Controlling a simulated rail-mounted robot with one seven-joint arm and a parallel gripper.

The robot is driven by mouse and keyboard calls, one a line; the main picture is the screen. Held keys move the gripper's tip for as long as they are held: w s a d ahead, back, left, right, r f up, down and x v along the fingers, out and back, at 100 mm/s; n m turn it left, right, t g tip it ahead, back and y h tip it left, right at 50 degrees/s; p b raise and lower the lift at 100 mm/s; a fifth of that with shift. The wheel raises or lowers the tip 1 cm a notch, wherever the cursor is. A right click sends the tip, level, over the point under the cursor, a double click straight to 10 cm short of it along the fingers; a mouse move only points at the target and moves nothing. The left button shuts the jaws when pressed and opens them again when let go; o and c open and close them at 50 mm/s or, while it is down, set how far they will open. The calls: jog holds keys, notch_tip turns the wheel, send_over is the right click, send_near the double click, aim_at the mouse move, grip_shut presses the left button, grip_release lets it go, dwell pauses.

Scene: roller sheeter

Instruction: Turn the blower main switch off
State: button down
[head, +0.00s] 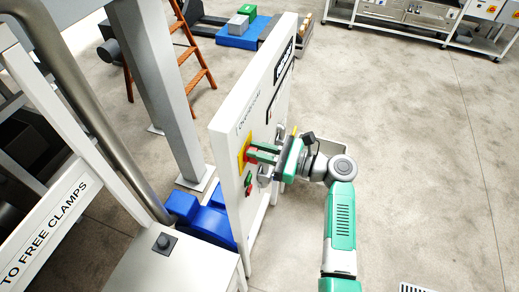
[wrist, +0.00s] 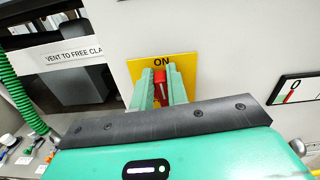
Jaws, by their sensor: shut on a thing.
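The blower main switch is a red handle (wrist: 160,78) on a yellow plate (wrist: 138,72) marked "ON" at its top. The plate also shows in the head view (head: 243,152), on the side of a white upright panel (head: 228,140). My gripper (head: 256,154) reaches the plate from the right. In the wrist view my gripper's two green fingers (wrist: 160,88) stand on either side of the red handle and are shut on it. The handle looks roughly upright, towards "ON". Its lower part is hidden by my gripper, as is the plate's lower part.
Below the plate, green and red buttons (head: 249,183) sit on the panel. A dark-framed gauge (wrist: 292,88) is to the right in the wrist view. A grey post (head: 160,85) and blue casing (head: 205,215) stand left of the panel.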

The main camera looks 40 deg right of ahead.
jog(key=f+n+b, duration=0.1)
jog(key=n, duration=0.2)
jog(key=a+n+b, duration=0.1)
jog(key=n+b, duration=0.1)
jog(key=s+f+n+b, duration=0.1)
jog(key=n+b, duration=0.1)
jog(key=n, duration=0.1)
jog(key=shift+a+f+n, duration=0.3)
jog(key=shift+a, duration=0.05)
jog(key=n+b, duration=0.2)
jog(key=b, duration=0.1)
jog(key=f+n+b, duration=0.1)
jog(key=n+b, duration=0.2)
jog(key=shift+s+a+f+n, duration=0.15)
jog(key=shift+a+n, duration=0.05)
jog(key=shift+n, duration=0.1)
jog(key=shift+n+b, duration=0.8)
jog(key=shift+n, duration=0.2)
